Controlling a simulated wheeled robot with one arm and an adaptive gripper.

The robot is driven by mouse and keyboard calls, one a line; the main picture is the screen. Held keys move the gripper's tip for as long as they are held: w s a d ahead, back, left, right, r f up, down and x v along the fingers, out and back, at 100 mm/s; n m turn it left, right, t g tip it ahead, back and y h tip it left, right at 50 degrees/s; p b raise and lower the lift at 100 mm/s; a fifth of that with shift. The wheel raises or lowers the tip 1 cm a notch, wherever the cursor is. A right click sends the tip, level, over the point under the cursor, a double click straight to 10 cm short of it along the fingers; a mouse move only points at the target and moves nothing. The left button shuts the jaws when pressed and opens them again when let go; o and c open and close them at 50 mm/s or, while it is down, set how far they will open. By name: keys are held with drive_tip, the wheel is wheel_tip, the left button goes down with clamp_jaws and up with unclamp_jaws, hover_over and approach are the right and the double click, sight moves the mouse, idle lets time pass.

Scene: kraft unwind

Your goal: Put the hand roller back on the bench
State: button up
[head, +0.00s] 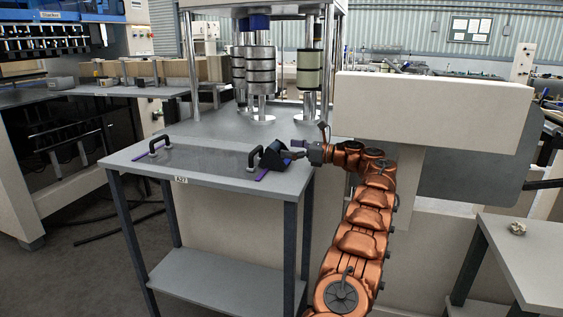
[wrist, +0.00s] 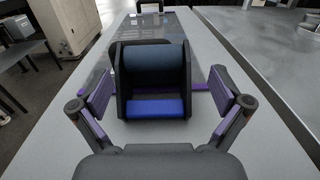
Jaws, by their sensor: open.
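The hand roller (wrist: 153,82), a black-sided body with a dark blue drum and a bright blue lower bar, sits on the grey bench (head: 215,176), which is labelled A27. In the head view it is the dark shape (head: 272,155) near the bench's right end, just left of my gripper (head: 291,156). In the wrist view my gripper (wrist: 160,98) is open, its purple-padded fingers to either side of the roller's near end. Gaps show between both pads and the roller. The roller's far side and underside are hidden.
A glossy plate (head: 205,160) with black handles (head: 160,145) and purple strips lies on the bench beside the roller. A machine with metal columns (head: 260,75) stands behind. A beige beam (head: 430,112) is right of my arm. The bench's front strip is clear.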

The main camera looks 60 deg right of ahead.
sight(277, 146)
drive_tip(key=shift+x, duration=0.85)
drive_tip(key=shift+w+a+r+p, duration=0.3)
drive_tip(key=shift+w+a, duration=0.15)
drive_tip(key=shift+w, duration=0.2)
drive_tip(key=shift+p+x, duration=0.45)
drive_tip(key=shift+x, duration=1.45)
drive_tip(key=shift+s+a, duration=0.1)
drive_tip(key=shift+a, duration=0.05)
drive_tip(key=c, duration=1.6)
